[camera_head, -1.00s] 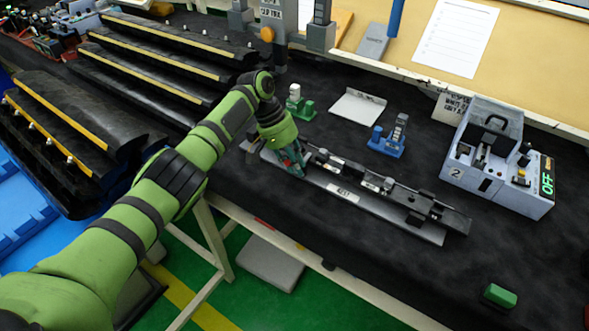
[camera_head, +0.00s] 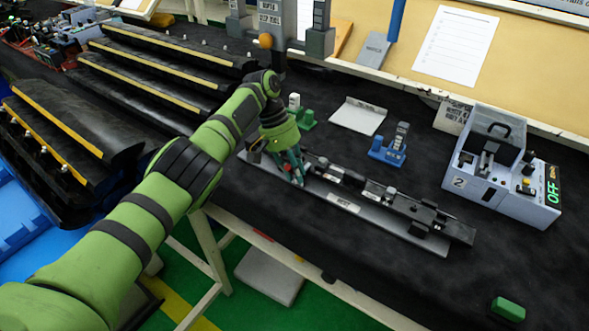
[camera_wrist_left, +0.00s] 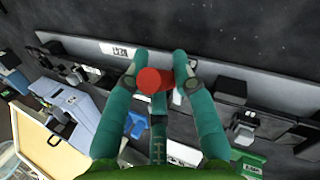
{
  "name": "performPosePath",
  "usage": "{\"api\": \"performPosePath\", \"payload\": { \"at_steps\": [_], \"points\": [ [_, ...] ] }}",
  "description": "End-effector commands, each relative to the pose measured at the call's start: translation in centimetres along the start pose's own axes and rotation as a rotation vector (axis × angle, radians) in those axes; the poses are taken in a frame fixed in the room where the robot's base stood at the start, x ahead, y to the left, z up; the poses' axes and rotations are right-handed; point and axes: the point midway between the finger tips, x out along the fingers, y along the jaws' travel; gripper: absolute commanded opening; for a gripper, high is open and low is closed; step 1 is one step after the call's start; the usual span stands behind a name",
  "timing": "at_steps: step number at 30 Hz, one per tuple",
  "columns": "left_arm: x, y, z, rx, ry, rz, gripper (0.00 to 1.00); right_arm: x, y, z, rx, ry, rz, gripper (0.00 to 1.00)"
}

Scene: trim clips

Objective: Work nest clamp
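The work nest is a long grey rail (camera_head: 393,227) with black fixture blocks on the dark bench and a white label near its middle. My left gripper (camera_head: 292,170) reaches down to the rail's left end. In the left wrist view, its teal fingers (camera_wrist_left: 160,68) converge around a red rounded knob (camera_wrist_left: 153,80), which looks like the clamp handle's end. The knob fills the gap between the fingertips, so the gripper looks shut on it. The clamp's lower part is hidden by the fingers. My right gripper is not in view.
A grey box marked 2 (camera_head: 486,180) with a green OFF display stands at the right. A blue stand (camera_head: 388,150), a green stand (camera_head: 306,120) and a white plate (camera_head: 357,116) lie behind the rail. A green block (camera_head: 508,309) is at the front right. Black stepped racks (camera_head: 150,85) fill the left.

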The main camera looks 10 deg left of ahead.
Motion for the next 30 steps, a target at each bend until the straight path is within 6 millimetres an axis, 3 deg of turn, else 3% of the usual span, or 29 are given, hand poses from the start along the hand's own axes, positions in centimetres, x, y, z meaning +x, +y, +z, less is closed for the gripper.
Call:
{"api": "performPosePath", "payload": {
  "at_steps": [13, 22, 30],
  "points": [
    [-0.4, 0.0, 0.0, 0.000, 0.001, -0.001, 0.50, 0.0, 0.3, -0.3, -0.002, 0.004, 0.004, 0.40],
    [-5.5, 0.1, 0.0, -0.001, 0.001, 0.001, 0.50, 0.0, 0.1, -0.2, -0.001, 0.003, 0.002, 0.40],
    [-7.1, 0.0, 0.0, -0.002, 0.001, 0.000, 0.50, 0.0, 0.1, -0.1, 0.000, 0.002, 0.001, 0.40]
  ]
}}
